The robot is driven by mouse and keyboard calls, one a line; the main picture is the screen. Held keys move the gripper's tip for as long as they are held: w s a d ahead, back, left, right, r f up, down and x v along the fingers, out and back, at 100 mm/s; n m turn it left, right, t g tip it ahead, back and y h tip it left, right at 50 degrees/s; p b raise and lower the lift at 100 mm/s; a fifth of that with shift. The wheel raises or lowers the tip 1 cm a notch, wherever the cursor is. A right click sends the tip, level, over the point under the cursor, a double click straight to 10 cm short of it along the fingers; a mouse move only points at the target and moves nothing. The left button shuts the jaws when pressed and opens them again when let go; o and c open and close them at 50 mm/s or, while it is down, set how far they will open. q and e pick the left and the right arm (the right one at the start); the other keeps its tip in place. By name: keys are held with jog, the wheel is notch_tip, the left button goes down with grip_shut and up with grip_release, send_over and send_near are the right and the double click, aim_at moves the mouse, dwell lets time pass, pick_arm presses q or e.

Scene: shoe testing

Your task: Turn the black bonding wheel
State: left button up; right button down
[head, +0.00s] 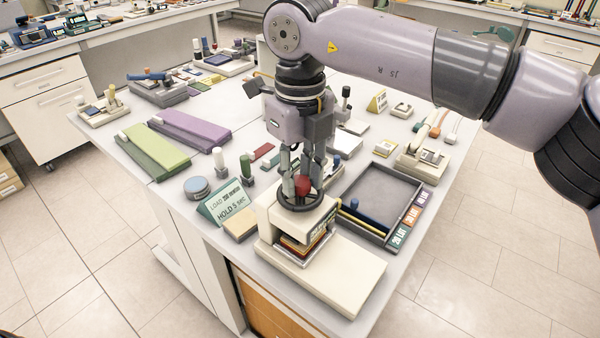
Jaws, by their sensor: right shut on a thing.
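The black bonding wheel (301,208) lies flat on top of a cream press (330,280) near the front corner of the table. My right gripper (303,188) points straight down from above, its fingertips inside the wheel's rim and shut at its centre. A red part (303,183) shows between the fingers. The fingers partly hide the wheel's middle, so the exact contact is hard to see. Layered brown and red pieces (305,246) sit in the press below the wheel. My left gripper is not in view.
A green sign reading "HOLD 5 sec" (226,203) stands left of the press. A grey tray (376,192) with a blue-knobbed rod lies close on the right. Green (153,150) and purple (190,130) slabs lie farther left. The cream base's front is clear.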

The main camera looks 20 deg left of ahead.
jog(key=n, duration=0.4)
jog(key=shift+r+n, duration=0.1)
jog(key=shift+n, duration=0.2)
jog(key=n, duration=0.3)
jog(key=shift+n+p, duration=0.35)
jog(key=shift+n, duration=0.05)
jog(key=n, duration=0.4)
jog(key=n+p, duration=0.1)
jog(key=n, duration=1)
jog(key=shift+p, duration=0.35)
jog(key=n, duration=0.3)
jog(key=shift+w+r+n, duration=0.1)
jog(key=shift+n, duration=0.3)
jog(key=shift+n+p, duration=0.3)
jog(key=shift+n, duration=1.3)
